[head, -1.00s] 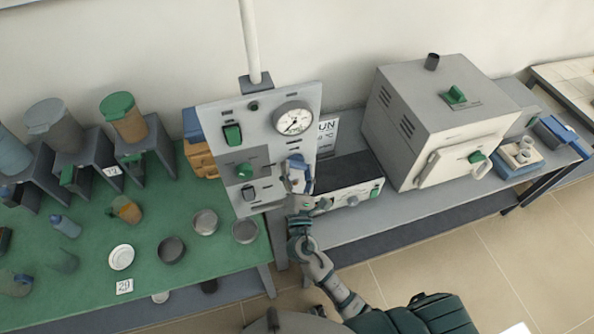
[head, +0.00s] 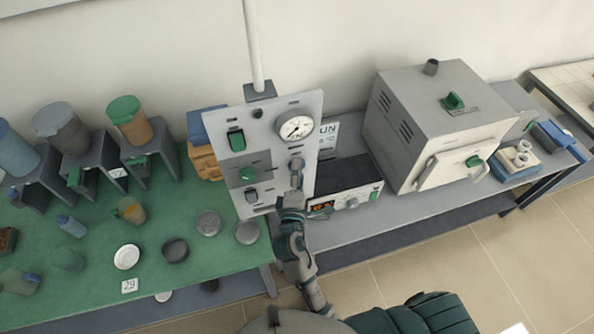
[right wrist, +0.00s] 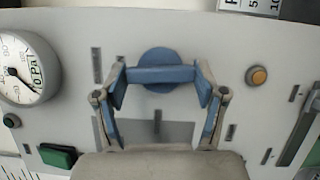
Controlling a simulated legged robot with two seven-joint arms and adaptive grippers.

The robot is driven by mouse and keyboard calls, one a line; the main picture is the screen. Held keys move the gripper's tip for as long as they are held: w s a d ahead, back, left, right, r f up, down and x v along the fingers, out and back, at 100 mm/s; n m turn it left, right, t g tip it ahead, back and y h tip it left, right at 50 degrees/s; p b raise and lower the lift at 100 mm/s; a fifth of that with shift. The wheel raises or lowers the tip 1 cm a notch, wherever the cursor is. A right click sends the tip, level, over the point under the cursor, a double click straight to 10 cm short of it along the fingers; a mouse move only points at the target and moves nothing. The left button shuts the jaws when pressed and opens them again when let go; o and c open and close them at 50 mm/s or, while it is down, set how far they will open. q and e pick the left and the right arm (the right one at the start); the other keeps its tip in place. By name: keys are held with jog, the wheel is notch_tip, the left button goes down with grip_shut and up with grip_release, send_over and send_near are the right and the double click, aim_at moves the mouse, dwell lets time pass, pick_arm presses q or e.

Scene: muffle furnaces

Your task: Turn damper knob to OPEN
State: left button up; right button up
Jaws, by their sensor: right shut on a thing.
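The grey control panel (head: 229,107) stands upright between the green bench and the furnace bench. In the right wrist view, a round blue knob (right wrist: 158,57) with a straight grip bar sits on this panel. The bar lies level across that view. My right gripper (head: 297,166) is at the panel just below the gauge and hides most of the knob in the head view. In the right wrist view its fingers (right wrist: 160,76) are shut on the knob, one at each end of the bar. The OPEN marking is not readable. My left gripper is not in view.
A dial gauge (head: 296,128) is above my right gripper. Green switches, including one at the upper left (head: 237,140), are on the panel. A furnace (head: 400,130) and a low control box (head: 355,201) stand to the right. Cups and dishes cover the green bench (head: 205,279).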

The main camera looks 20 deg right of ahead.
jog(key=shift+f+m+g, duration=0.15)
jog(key=shift+m+g, duration=0.15)
jog(key=shift+m, duration=0.2)
jog(key=o, duration=1.1)
jog(key=shift+d, duration=0.1)
jog(key=shift+o, duration=0.2)
